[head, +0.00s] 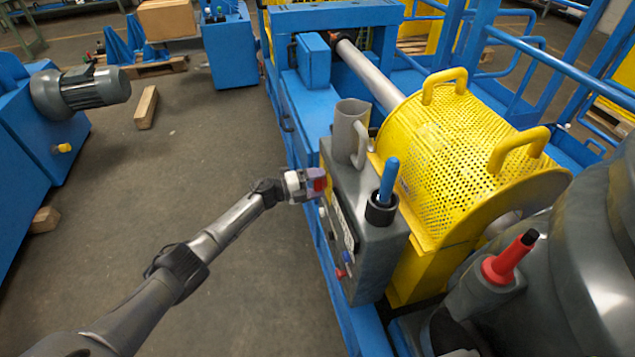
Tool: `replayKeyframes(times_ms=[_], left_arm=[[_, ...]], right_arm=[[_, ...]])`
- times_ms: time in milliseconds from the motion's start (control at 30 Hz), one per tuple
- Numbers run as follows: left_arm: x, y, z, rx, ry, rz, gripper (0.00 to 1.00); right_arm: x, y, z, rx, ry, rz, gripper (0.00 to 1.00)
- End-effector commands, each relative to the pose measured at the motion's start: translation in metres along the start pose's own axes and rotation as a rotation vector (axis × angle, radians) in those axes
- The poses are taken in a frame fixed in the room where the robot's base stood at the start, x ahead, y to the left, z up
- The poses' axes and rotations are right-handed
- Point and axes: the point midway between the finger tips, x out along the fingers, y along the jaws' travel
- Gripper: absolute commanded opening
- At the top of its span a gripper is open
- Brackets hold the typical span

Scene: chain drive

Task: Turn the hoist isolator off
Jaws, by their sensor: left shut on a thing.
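My left gripper (308,186) reaches in from the left to the side of the grey control box (370,235). It is shut on a small red part at the box's upper left edge, which looks like the red handle of the hoist isolator (320,184). The fingers hide much of this handle, and I cannot tell which way it is turned. Below it, the box's side face carries a pale label plate and small blue and red controls (341,272). My right gripper is not in view.
A grey mug (347,132) and a blue-handled tool in a dark holder (389,180) are on the box top. A yellow perforated guard (455,150) stands right behind it.

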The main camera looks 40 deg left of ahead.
Motion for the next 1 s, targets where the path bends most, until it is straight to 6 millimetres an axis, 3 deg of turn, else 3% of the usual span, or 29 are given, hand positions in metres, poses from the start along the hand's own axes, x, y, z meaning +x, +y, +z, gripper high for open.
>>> replayKeyframes(times_ms=[467, 500, 700, 1000], left_arm=[[-0.0002, -0.0004, 0.0001, -0.013, 0.0, -0.001, 0.53], [-0.0001, -0.0004, 0.0001, -0.013, 0.0, -0.001, 0.8], [-0.0001, -0.0001, 0.0, -0.011, 0.0, -0.001, 1.0], [-0.0033, -0.0001, 0.0001, -0.01, 0.0, 0.001, 1.0]], right_arm=[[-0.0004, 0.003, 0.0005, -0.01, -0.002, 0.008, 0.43], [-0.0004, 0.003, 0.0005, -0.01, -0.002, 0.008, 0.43], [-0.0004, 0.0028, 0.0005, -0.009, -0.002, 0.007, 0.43], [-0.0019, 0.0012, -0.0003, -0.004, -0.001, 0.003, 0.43]])
